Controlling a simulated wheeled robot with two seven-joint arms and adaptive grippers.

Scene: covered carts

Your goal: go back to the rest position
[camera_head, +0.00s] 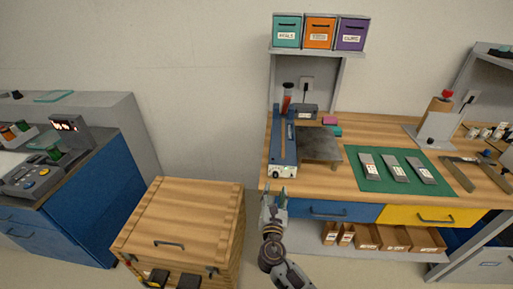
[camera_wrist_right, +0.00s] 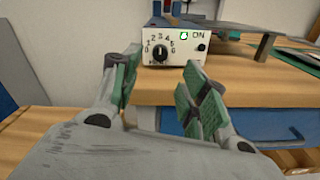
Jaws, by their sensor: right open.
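My right gripper (camera_head: 273,194) is raised in front of the workbench's left front corner. In the right wrist view its two green-padded fingers (camera_wrist_right: 158,88) stand apart with nothing between them. Beyond the fingertips is the front panel of a blue machine (camera_head: 284,150), with a numbered dial and a green light beside the word ON. The panel also shows in the right wrist view (camera_wrist_right: 172,48). The fingertips appear apart from it. My left gripper is in neither view.
A covered wooden cart (camera_head: 180,215) stands left of my right arm. The wooden workbench (camera_head: 345,188) carries a green mat (camera_head: 400,182) with several grey pieces. A blue cabinet (camera_head: 85,205) with a control panel stands at left.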

